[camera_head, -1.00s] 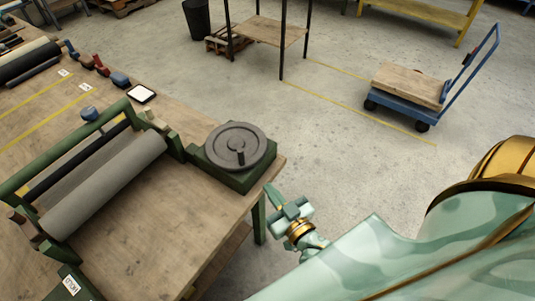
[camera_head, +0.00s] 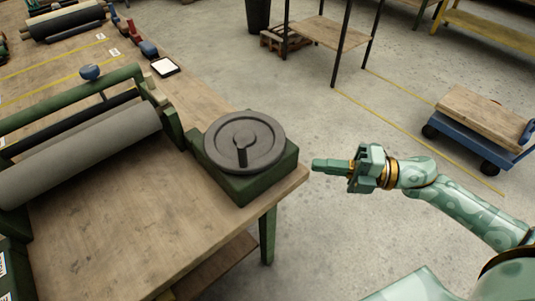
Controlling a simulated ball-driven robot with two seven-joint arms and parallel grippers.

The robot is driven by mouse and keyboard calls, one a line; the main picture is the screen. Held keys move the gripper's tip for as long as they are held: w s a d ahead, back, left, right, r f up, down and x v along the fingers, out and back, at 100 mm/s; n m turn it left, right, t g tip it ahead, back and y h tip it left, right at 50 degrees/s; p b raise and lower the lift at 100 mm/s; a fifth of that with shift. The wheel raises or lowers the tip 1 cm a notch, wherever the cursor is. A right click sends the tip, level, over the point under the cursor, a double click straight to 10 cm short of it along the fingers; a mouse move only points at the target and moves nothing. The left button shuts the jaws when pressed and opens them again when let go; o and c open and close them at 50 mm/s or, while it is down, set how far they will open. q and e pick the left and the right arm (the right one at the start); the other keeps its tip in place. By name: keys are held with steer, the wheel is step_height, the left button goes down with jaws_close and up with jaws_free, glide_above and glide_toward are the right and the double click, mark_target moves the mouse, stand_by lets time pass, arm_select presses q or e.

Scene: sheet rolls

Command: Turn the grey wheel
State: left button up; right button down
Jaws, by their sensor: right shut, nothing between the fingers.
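The grey wheel (camera_head: 244,142) lies flat on a green base (camera_head: 249,180) at the right corner of the wooden bench. A short dark upright handle (camera_head: 241,156) stands on the wheel. My right gripper (camera_head: 318,165) is just off the bench's right corner, to the right of the wheel and apart from it. Its fingers point left towards the wheel's base, shut and empty. My left gripper is out of view.
A grey roller (camera_head: 90,152) in a green frame stands on the bench (camera_head: 150,230) left of the wheel. A tablet (camera_head: 165,67) lies behind it. A wooden-topped table (camera_head: 330,33) and a blue cart (camera_head: 470,143) stand on the floor beyond. Bare floor surrounds my right arm.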

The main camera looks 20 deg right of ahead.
steer(key=shift+b+x, duration=0.3)
steer(key=shift+x, duration=6.45)
steer(key=shift+w+d, duration=0.1)
steer(key=shift+w, duration=0.05)
